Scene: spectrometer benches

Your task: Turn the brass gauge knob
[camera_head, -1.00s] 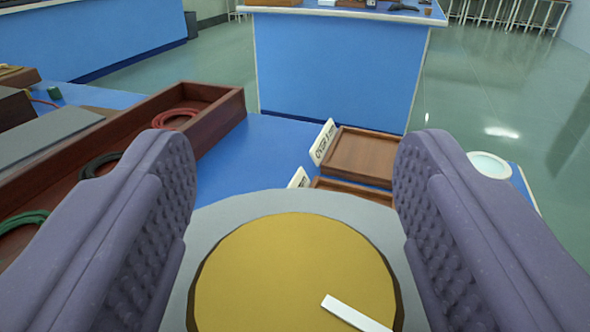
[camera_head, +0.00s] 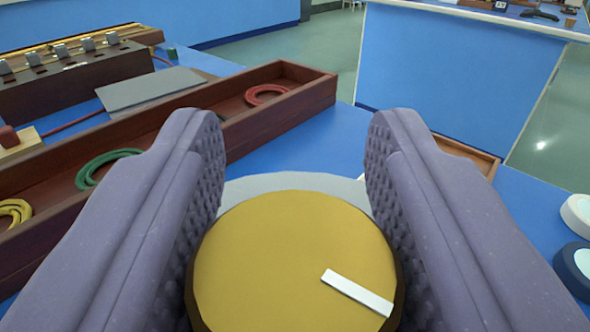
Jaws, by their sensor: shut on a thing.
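The brass gauge knob (camera_head: 270,255) is a broad round disc with a dark side, low in the middle of the view. A white pointer bar (camera_head: 357,292) on its face points to the lower right. A grey round plate (camera_head: 290,182) shows behind the knob. My gripper (camera_head: 295,170) has two purple, studded fingers, one on each side of the knob, and is shut on it.
A long wooden tray (camera_head: 250,112) with red, green and yellow coils lies at the left. Behind it are a grey slab (camera_head: 150,90) and a dark wooden block (camera_head: 75,85). Round white-topped items (camera_head: 578,214) stand at the right edge. Blue bench top (camera_head: 310,150) shows beyond the plate.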

